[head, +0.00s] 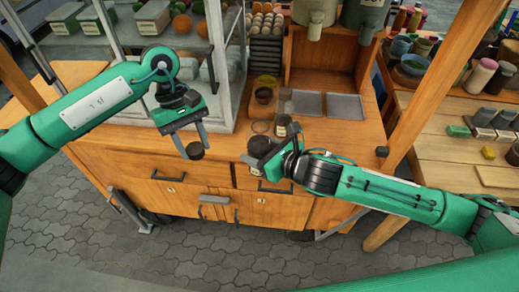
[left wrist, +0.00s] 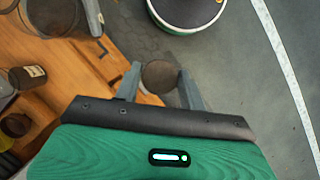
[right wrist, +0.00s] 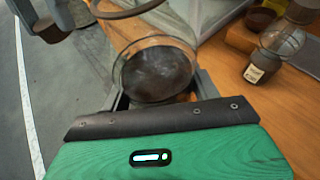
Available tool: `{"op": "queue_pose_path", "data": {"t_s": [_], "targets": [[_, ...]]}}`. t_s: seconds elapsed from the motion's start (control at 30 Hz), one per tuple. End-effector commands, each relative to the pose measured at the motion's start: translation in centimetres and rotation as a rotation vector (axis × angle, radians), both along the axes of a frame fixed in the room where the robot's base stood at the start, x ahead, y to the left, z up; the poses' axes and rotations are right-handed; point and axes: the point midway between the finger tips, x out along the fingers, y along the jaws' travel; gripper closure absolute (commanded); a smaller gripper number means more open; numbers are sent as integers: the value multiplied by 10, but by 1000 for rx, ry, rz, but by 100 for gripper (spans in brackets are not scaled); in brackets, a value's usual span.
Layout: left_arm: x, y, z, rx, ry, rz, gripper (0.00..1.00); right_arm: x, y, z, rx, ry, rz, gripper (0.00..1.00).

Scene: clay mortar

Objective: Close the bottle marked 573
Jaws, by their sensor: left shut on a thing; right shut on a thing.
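My left gripper (head: 192,143) is shut on a small dark brown round lid (head: 195,151), held in the air in front of the cart. The lid also shows between the fingers in the left wrist view (left wrist: 158,76). My right gripper (head: 258,158) is shut on a clear round bottle with dark contents (right wrist: 157,72); it shows in the head view (head: 260,145) near the counter's front edge. The lid is apart from this bottle, to its left in the head view. I cannot read 573 on the held bottle.
A labelled bottle (head: 282,127) stands on the wooden counter (head: 325,132) behind my right gripper; its label (right wrist: 254,73) is unreadable. A dark bowl (head: 263,95) and two grey trays (head: 344,107) lie farther back. Glass panels rise at left. The paved floor in front is clear.

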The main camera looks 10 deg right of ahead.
Motion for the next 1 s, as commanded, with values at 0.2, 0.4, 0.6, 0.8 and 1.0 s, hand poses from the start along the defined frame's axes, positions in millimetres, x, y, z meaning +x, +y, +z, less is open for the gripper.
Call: {"op": "queue_pose_path", "data": {"t_s": [0.2,0.4,0.6,0.8,1.0], "targets": [[16,-68,57,-4,-5,273,80,0,0,1,1,-2,0,79],[18,-119,103,-3,-4,491,80,0,0,1,1,-2,0,79],[16,-147,128,-1,-3,615,80,0,0,1,1,-2,0,79],[15,-154,134,1,1,649,80,0,0,1,1,-2,0,79],[15,-153,134,2,1,648,80,0,0,1,1,-2,0,79]]}}
